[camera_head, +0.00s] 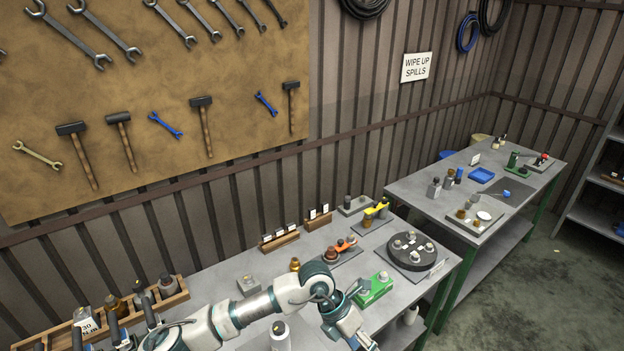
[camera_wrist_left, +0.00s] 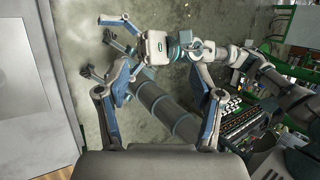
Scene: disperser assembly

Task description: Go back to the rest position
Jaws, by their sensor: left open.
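In the left wrist view my left gripper (camera_wrist_left: 160,85) has its two fingers spread wide apart, with nothing held between them. Beyond them are the floor and parts of my own body. My right gripper (camera_wrist_left: 97,55) shows past the left finger, small, with its two tips apart and no object visible between them. In the head view a white and teal arm of mine crosses low in front of the workbench (camera_head: 215,290). Dark finger-like parts stand beside the wooden rack at the lower left; I cannot tell which gripper they belong to.
The wooden rack (camera_head: 179,298) holds several bottles. A green fixture (camera_head: 373,291) and a round black plate (camera_head: 412,265) stand on the bench right of my arm. A second table (camera_head: 415,191) stands further right. The wrist view shows a grey surface (camera_wrist_left: 25,120) at left and open floor.

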